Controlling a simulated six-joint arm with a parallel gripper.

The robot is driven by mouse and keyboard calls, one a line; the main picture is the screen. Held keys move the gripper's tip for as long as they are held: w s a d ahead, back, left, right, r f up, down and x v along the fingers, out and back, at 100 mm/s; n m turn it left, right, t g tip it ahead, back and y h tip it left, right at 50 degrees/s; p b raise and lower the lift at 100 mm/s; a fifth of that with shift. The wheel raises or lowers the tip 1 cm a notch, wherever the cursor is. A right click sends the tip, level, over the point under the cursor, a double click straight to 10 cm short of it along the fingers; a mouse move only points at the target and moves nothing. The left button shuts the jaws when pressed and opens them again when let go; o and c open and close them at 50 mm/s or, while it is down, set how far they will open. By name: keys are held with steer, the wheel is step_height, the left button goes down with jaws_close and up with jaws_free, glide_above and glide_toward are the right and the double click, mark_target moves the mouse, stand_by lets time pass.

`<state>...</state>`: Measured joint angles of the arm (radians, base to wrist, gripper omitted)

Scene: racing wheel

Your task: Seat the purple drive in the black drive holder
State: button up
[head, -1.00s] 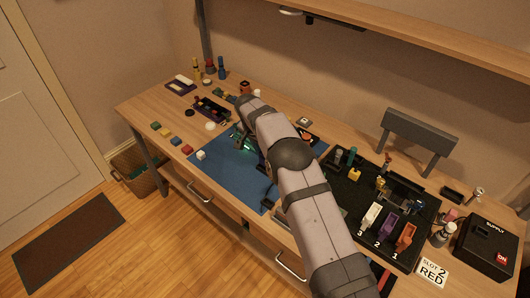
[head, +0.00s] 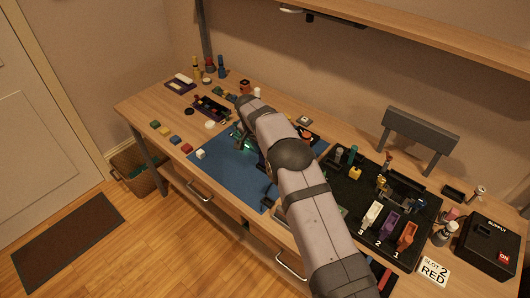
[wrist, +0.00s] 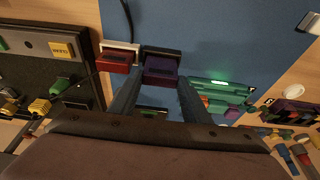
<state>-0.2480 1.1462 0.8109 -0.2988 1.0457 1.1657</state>
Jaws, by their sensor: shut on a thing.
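In the wrist view my gripper (wrist: 160,82) is shut on the purple drive (wrist: 161,69), one blue-grey finger along each side. The drive is a dark purple block with a label on its face. A black frame (wrist: 163,51) shows at its far end and looks like the black drive holder. I cannot tell whether the drive is inside it or only against it. A red drive (wrist: 114,64) with a white frame (wrist: 121,46) sits close beside on the left. In the head view my arm hides the gripper and drive.
The blue mat (head: 225,177) lies under the work area. A green board with a lit strip (wrist: 222,84) is right of the gripper in the wrist view. A black panel with connectors (wrist: 35,65) stands to the left. A black box (head: 488,247) stands at the table's right end.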

steer(key=shift+f+b, duration=0.7)
steer(key=shift+f, duration=0.3)
steer(key=o, duration=1.2)
steer(key=shift+b+v, duration=1.2)
steer(key=shift+v, duration=2.5)
